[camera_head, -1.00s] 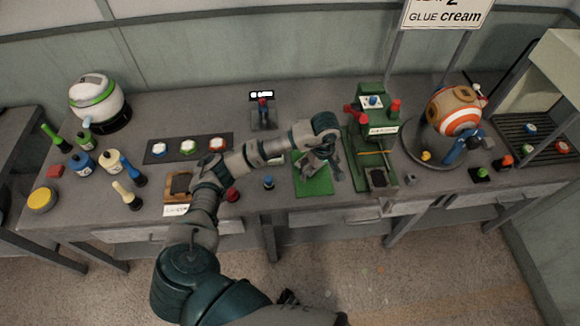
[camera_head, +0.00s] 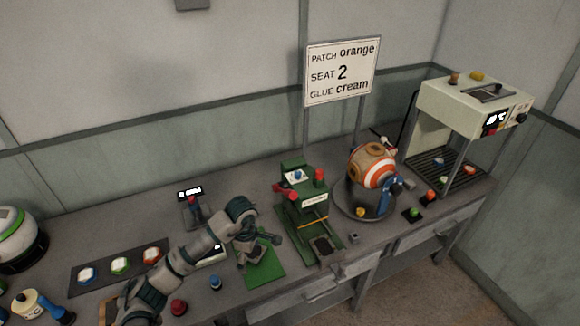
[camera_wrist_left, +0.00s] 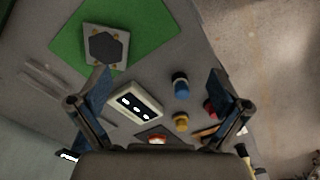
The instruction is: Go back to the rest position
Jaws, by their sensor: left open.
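My left arm enters from the lower left in the head view. Its left gripper (camera_head: 260,252) hangs over the green mat (camera_head: 266,272), pointing down. In the left wrist view the two fingers of the left gripper (camera_wrist_left: 158,78) are wide apart with nothing between them. The green mat (camera_wrist_left: 70,42) lies beyond the fingertips, with a grey square plate (camera_wrist_left: 90,50) bearing a dark hexagon on it. My right gripper is not in view.
A green press (camera_head: 292,215) stands right of the gripper, then an orange-and-white ball (camera_head: 380,172) on a round stand and a cream machine (camera_head: 470,105). A sign (camera_head: 342,70) stands behind. A blue-topped knob (camera_head: 215,284) and a red knob (camera_head: 178,307) stand near the front edge.

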